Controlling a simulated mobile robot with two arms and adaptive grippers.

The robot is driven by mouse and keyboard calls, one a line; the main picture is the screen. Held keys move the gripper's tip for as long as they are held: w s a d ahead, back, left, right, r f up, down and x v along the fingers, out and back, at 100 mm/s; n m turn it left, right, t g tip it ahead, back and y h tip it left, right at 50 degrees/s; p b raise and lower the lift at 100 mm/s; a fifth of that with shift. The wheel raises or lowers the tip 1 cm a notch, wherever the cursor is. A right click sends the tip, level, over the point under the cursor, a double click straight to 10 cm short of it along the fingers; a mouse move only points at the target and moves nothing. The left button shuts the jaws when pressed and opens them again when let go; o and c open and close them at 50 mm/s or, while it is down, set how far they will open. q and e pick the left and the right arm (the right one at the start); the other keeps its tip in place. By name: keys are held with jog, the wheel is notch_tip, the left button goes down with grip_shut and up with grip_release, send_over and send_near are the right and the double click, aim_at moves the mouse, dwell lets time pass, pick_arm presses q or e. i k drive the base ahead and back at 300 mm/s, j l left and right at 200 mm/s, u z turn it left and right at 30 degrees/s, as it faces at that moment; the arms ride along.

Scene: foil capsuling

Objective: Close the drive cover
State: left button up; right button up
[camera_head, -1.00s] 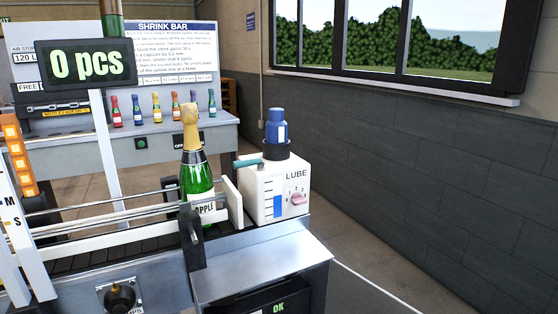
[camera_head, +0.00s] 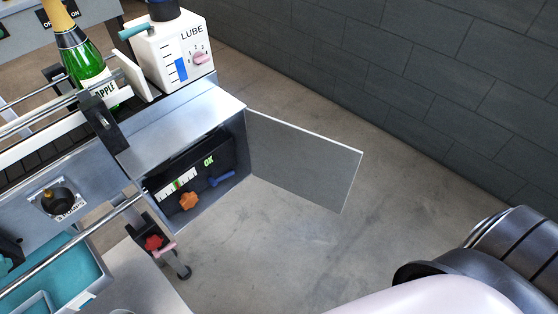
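The drive cover (camera_head: 305,160) is a flat grey panel. It stands swung open to the right of the drive box (camera_head: 195,128), attached along the box's right front edge. The open box shows a dark interior with a green "OK" display (camera_head: 208,160), a scale with a green and red mark (camera_head: 177,184), an orange knob (camera_head: 189,201) and a blue handle (camera_head: 222,179). Part of my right arm shows at the bottom right, apart from the cover. Neither of my grippers is in view.
Above the box are the white LUBE unit (camera_head: 172,52) and a green bottle (camera_head: 82,58) on the conveyor. A red knob (camera_head: 153,243) on a dark bracket sits below the box. A teal tray (camera_head: 62,270) lies at lower left. The floor right of the cover is clear.

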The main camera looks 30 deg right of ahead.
aim_at(320, 170)
jog(key=l+u, duration=0.6)
jog(key=u, duration=0.25)
jog(key=l+u, duration=0.4)
jog(key=k+l, duration=0.1)
jog(key=l, duration=0.3)
jog(key=k+l+u, duration=0.15)
jog(key=l, duration=0.6)
jog(key=k+l+u, duration=0.15)
jog(key=l, duration=0.2)
jog(key=k+l, duration=0.15)
jog(key=l, duration=0.25)
jog(key=k+l+u, duration=0.15)
jog(key=l, duration=0.2)
